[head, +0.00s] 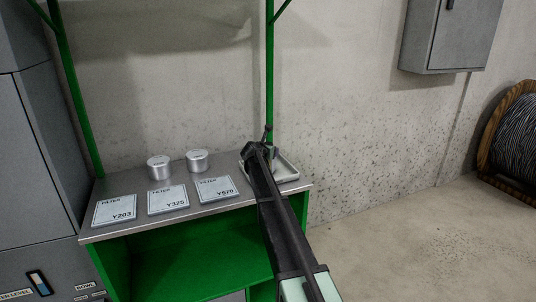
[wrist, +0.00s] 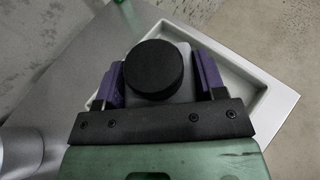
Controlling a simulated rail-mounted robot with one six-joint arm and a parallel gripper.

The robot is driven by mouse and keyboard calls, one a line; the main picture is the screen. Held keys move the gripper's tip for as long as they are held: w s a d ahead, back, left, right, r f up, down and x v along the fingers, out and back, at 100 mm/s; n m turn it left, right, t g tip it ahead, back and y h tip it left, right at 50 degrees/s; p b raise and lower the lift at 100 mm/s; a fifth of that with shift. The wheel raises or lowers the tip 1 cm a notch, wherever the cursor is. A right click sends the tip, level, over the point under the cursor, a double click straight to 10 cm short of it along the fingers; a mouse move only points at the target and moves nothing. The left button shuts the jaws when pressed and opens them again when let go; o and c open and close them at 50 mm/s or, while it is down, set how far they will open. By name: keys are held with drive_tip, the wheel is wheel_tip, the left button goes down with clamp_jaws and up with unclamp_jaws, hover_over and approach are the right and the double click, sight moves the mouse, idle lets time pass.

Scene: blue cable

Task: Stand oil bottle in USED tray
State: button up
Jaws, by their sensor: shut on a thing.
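My gripper (wrist: 158,80) is shut on the oil bottle, with a purple finger on each side of it. In the wrist view I see the bottle's round black cap (wrist: 153,68) and a little of its grey body. The white tray (wrist: 285,100) lies below and around the bottle in that view; I cannot tell whether the bottle's base touches its floor. In the head view my gripper (head: 265,150) is over the tray (head: 288,172) at the right end of the bench, and my arm hides most of the bottle and part of the tray.
The grey bench top (head: 140,185) carries two silver filter cans (head: 159,168) (head: 197,161) and three label plates, Y203 (head: 115,208), Y325 (head: 167,199) and Y570 (head: 215,189). A green post (head: 269,80) rises behind the tray. A concrete wall stands behind.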

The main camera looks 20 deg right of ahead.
drive_tip(key=o, duration=1.2)
drive_tip(key=shift+f, duration=0.1)
drive_tip(key=shift+c, duration=0.2)
drive_tip(key=shift+r+p, duration=0.35)
drive_tip(key=p+v, duration=0.4)
drive_tip(key=v, duration=0.8)
drive_tip(key=s+a+f+m+g+y, duration=0.3)
drive_tip(key=s+a+m, duration=0.3)
drive_tip(key=s, duration=0.8)
drive_tip(key=s+a+f+m+g+y, duration=0.3)
drive_tip(key=s+a+m, duration=0.4)
drive_tip(key=s+m, duration=0.5)
drive_tip(key=s+a+f+m+g+y, duration=0.3)
drive_tip(key=s+a+f+m, duration=0.2)
drive_tip(key=s, duration=1.2)
drive_tip(key=a+m, duration=0.2)
drive_tip(key=m, duration=0.1)
drive_tip(key=shift+m+y, duration=0.3)
drive_tip(key=shift+m, duration=0.1)
